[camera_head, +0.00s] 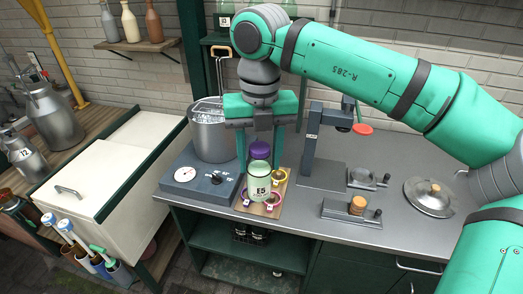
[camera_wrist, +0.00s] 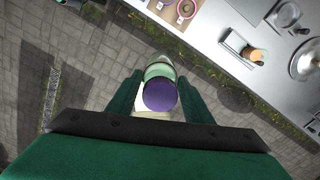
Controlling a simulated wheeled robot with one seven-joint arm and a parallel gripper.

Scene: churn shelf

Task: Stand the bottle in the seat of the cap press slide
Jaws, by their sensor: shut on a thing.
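My gripper (camera_head: 259,168) is shut on a pale green bottle (camera_head: 258,183) with a purple top and an "E5" label. The bottle is upright in the head view, in front of the counter's small board. In the wrist view the purple top (camera_wrist: 160,95) sits between my fingers, with paving behind it. The cap press (camera_head: 311,145) is a dark post with an overhead arm and a red knob, right of my gripper. A slide with a round seat (camera_head: 362,177) lies at its right, apart from the bottle. The seat looks empty.
The small board (camera_head: 270,211) with coloured rings is partly hidden by the bottle. A grey scale (camera_head: 203,178) and steel pot (camera_head: 208,138) are at the left. A clamp with a round brown piece (camera_head: 357,206) and a steel lid (camera_head: 430,200) are at the right.

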